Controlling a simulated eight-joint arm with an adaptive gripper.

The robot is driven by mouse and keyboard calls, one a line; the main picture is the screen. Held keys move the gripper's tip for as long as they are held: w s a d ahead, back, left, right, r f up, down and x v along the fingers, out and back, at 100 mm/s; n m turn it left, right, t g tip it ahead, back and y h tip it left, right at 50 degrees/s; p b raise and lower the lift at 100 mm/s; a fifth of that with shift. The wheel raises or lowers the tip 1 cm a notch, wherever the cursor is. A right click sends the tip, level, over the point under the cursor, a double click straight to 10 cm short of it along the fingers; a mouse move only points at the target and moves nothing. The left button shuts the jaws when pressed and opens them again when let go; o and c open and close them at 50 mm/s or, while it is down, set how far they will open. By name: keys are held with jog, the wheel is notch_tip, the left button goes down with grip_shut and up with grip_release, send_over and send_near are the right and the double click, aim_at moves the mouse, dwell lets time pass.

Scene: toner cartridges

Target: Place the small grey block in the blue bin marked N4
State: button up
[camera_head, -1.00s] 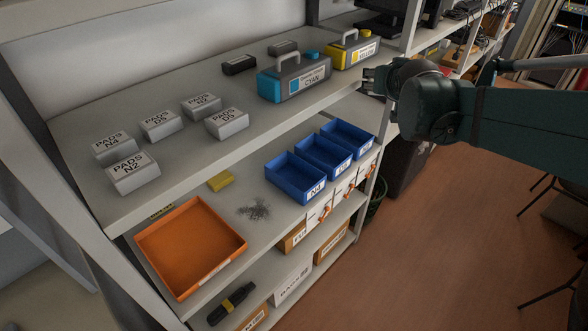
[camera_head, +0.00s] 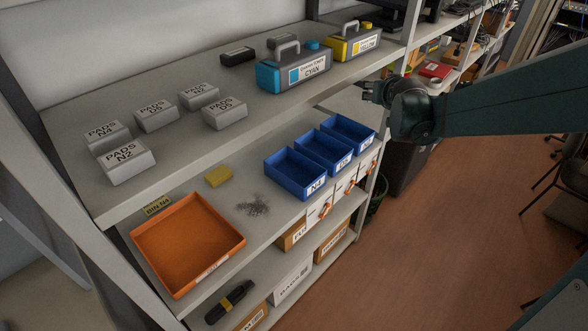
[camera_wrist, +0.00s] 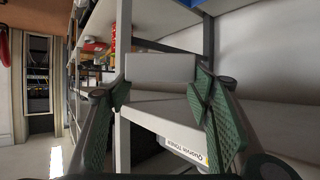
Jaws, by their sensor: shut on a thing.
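My gripper (camera_head: 370,92) is at the right, beside the front edge of the upper shelf, higher in the picture than the blue bins. In the wrist view, its green-padded fingers (camera_wrist: 160,88) are shut on a small plain grey block (camera_wrist: 160,67). I cannot make out the block in the head view. The blue bin marked N4 (camera_head: 302,193) is the nearest left of three blue bins on the middle shelf. Its visible inside looks empty. My gripper is apart from it, up and to the right.
Cyan (camera_head: 294,75) and yellow (camera_head: 350,46) toner cartridges and several PADS boxes (camera_head: 126,163) stand on the upper shelf. An orange tray (camera_head: 240,240), a yellow block (camera_head: 219,176) and grey powder (camera_head: 254,206) are on the middle shelf. The upper shelf overhangs it.

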jog(key=w+a+f+n+y+b, duration=0.1)
jog(key=w+a+f, duration=0.4)
jog(key=f, duration=0.2)
jog(key=w+a+f+y+b, duration=0.1)
jog(key=w+a+f, duration=0.3)
jog(key=w+f, duration=0.25)
jog(key=s+a+f+n+g+y, duration=0.1)
jog(key=s+a+n+g+y, duration=0.1)
jog(key=s+a+n+y, duration=0.2)
jog(key=s+a+n+g+y+b, duration=0.1)
jog(key=s+a+n+y, duration=0.3)
jog(key=s+a, duration=0.5)
jog(key=a+n, duration=0.1)
jog(key=a, duration=0.9)
jog(key=shift+s+f+g+y+b, duration=0.3)
jog(key=shift+s+f+g, duration=0.05)
jog(key=shift+g, duration=0.05)
jog(key=shift+a, duration=0.1)
notch_tip(320, 180, down, 6)
jog(key=b, duration=0.1)
jog(key=shift+f, duration=0.15)
jog(key=shift+f+b, duration=0.3)
jog(key=shift+f, duration=1.6)
jog(key=shift+f+b, duration=0.6)
